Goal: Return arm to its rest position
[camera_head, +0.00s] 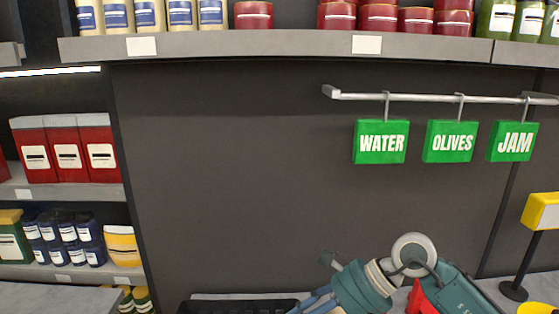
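A rail (430,97) on the dark wall carries green signs reading WATER (381,142), OLIVES (450,142) and JAM (512,142). A shelf (250,46) with jars runs above. Stocked shelves stand left. A dark crate (235,306) and yellow-topped stand (541,212) show below.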

